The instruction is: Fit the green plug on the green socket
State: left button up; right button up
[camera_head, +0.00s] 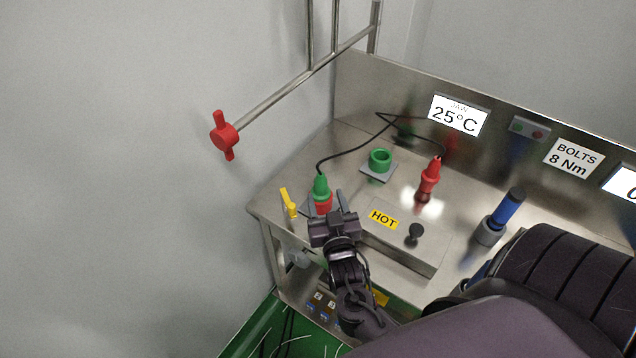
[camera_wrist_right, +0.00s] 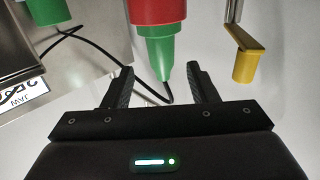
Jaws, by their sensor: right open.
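The green plug (camera_head: 320,187) stands on the red socket (camera_head: 323,206), with a black cable from its top. In the right wrist view the green plug (camera_wrist_right: 160,55) points its narrow cable end between my fingers, and the red socket (camera_wrist_right: 158,12) is beyond it. The green socket (camera_head: 380,160), an open ring on a grey plate, is further back and right; it partly shows in the wrist view (camera_wrist_right: 42,12). My right gripper (camera_head: 335,208) is open beside the plug; its fingers (camera_wrist_right: 158,82) lie either side of the cable end, with gaps. My left gripper is not in view.
A red plug (camera_head: 431,175) stands right of the green socket. A yellow handle (camera_head: 288,203) is left of the red socket. The cable loops behind the green socket.

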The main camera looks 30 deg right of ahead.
aim_at(322, 186)
jog(key=shift+w+d+r+p, duration=0.25)
jog(key=shift+w+p, duration=0.1)
jog(key=shift+w, duration=0.25)
jog(key=shift+w+d+r+p, duration=0.15)
jog(key=shift+w+r+p, duration=0.15)
jog(key=shift+w, duration=0.3)
jog(key=x, duration=0.2)
jog(key=shift+w+f+p, duration=0.25)
jog(key=shift+p, duration=0.1)
jog(key=shift+w+d+f, duration=0.1)
jog(key=shift+w+d, duration=0.2)
jog(key=shift+w, duration=0.2)
jog(key=shift+c, duration=1)
jog(key=c, duration=0.5)
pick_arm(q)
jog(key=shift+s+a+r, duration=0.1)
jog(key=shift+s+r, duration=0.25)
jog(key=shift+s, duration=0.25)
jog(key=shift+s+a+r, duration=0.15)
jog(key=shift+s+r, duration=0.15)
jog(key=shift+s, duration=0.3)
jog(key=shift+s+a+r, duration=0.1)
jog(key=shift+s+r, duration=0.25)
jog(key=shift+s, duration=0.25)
pick_arm(e)
jog(key=c, duration=0.4)
